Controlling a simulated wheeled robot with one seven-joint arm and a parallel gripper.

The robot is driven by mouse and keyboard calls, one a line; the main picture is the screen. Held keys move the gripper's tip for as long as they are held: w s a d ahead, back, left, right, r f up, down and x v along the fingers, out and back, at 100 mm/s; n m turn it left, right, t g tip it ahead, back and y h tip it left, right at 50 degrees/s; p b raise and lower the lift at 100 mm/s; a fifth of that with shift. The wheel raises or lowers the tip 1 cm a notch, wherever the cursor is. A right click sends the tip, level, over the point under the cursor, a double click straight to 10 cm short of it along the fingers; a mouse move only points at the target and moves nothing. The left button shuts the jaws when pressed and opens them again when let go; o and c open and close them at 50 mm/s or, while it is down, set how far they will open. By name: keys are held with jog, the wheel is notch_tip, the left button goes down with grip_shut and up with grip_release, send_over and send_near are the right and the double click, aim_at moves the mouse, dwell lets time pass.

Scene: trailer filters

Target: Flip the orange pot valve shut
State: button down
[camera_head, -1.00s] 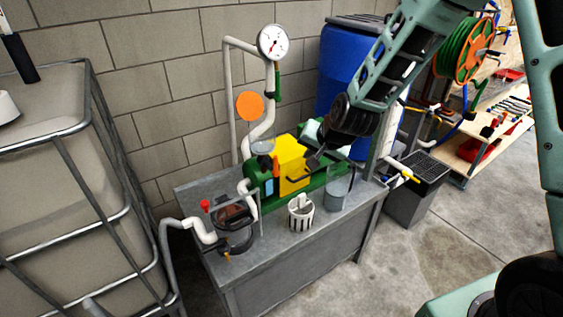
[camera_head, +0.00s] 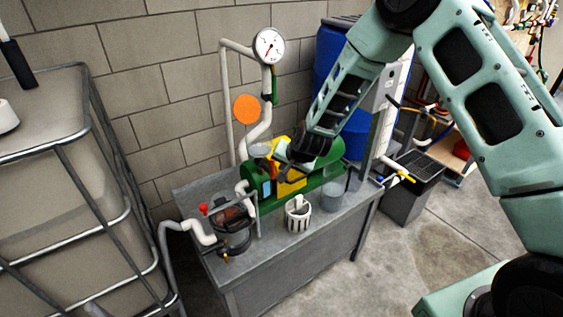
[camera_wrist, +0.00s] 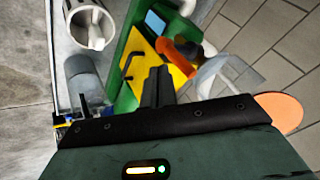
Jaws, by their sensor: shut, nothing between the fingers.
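An orange lever (camera_wrist: 180,52) stands on the green-and-yellow pump unit (camera_wrist: 160,68), beside a clear funnel-like cup (camera_wrist: 212,72). In the head view the cup (camera_head: 260,150) sits at the pump's upper left, and my wrist partly covers the pump (camera_head: 330,190). A small orange fitting (camera_head: 226,253) also shows low on the dark pot (camera_head: 236,240) at the bench's left end. I cannot tell which orange part is the pot valve. My gripper (camera_wrist: 157,75) is shut and empty, over the yellow panel, just below the lever in the wrist view. Contact cannot be told.
A white slotted basket (camera_head: 298,214) and a clear beaker (camera_head: 333,194) stand on the grey bench (camera_head: 280,243). A gauge (camera_head: 269,45), pipe and orange disc (camera_head: 245,109) rise behind. A blue barrel (camera_head: 326,60) stands behind, and a caged tank (camera_head: 55,200) at left.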

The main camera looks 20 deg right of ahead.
aim_at(272, 175)
jog(key=shift+w+a, duration=0.4)
jog(key=shift+s+a+r+n+t+h+p, duration=0.1)
jog(key=shift+a+n+t+h+p, duration=0.1)
jog(key=shift+a+h+p, duration=0.25)
jog(key=shift+s+a+n+t+h+p, duration=0.15)
jog(key=shift+n+h+p, duration=0.1)
jog(key=shift+p, duration=0.35)
jog(key=shift+s+a+n+t+h+p, duration=0.1)
jog(key=shift+a+n+t+h+p, duration=0.1)
jog(key=shift+a+h+p, duration=0.3)
jog(key=shift+s+a+n+t+h+p, duration=0.15)
jog(key=shift+h+p, duration=0.15)
jog(key=shift+p, duration=0.25)
jog(key=shift+s+a+f+n+t+h+p, duration=0.1)
jog(key=shift+a+f+n+t+h+p, duration=0.15)
jog(key=shift+h+p, duration=0.2)
jog(key=shift+s+a+f+n+t+h+p, duration=0.15)
jog(key=shift+a+h+p, duration=0.2)
jog(key=shift+h, duration=0.2)
jog(key=f+h+b, duration=0.1)
jog(key=a+f+n+t+h+b, duration=0.1)
jog(key=b, duration=0.1)
jog(key=a+f+n+t+h+b, duration=0.1)
jog(key=h+b, duration=0.1)
jog(key=shift+s+a, duration=0.25)
jog(key=shift+s, duration=0.05)
jog(key=shift+d, duration=0.15)
jog(key=shift+w+d+f, duration=0.1)
jog(key=shift+w+d, duration=0.15)
jog(key=shift+d, duration=0.35)
